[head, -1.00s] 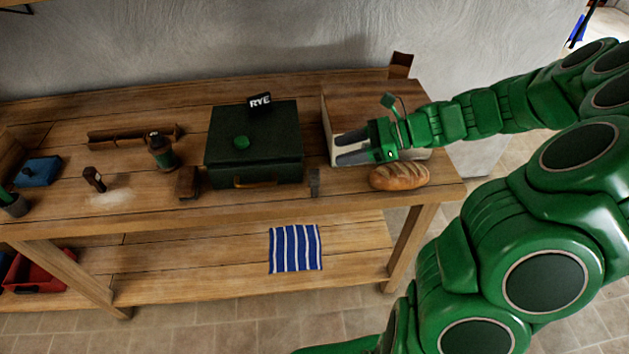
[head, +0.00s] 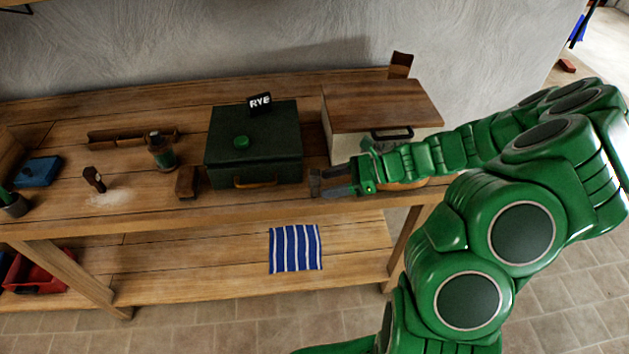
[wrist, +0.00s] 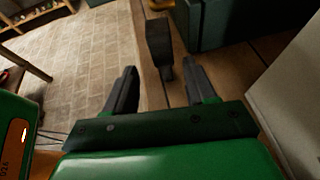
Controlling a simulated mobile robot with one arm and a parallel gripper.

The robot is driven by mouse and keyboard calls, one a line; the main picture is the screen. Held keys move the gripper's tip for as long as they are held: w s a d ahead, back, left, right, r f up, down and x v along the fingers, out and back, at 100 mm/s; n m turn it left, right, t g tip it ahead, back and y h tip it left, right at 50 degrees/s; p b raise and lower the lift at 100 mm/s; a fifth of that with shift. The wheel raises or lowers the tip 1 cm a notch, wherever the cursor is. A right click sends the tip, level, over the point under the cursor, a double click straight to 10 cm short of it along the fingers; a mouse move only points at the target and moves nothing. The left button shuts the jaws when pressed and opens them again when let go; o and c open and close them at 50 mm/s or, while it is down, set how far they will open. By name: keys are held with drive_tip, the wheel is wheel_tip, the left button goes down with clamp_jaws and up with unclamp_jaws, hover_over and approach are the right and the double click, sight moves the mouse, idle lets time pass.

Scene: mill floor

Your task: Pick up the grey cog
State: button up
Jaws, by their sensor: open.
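A dark grey upright piece (wrist: 159,40), which I take for the grey cog, stands on the bench top in the wrist view; I cannot make out teeth on it. My gripper (wrist: 161,67) is open and empty, with one finger on each side of the piece's near end. I cannot tell whether either finger touches it. In the head view my gripper (head: 317,182) is low over the front of the bench, right of the dark green case, and the cog is largely hidden at its fingertips.
The dark green case (head: 270,168) stands close left of my gripper. A pale box with a wooden lid (head: 385,105) is behind it. The bread is mostly hidden by my arm. The bench's front edge (head: 240,205) is close.

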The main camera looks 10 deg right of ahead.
sight(316, 184)
drive_tip(key=shift+w+x, duration=0.15)
drive_tip(key=shift+x, duration=1)
drive_tip(key=shift+w+x, duration=0.15)
drive_tip(key=shift+x, duration=1)
clamp_jaws()
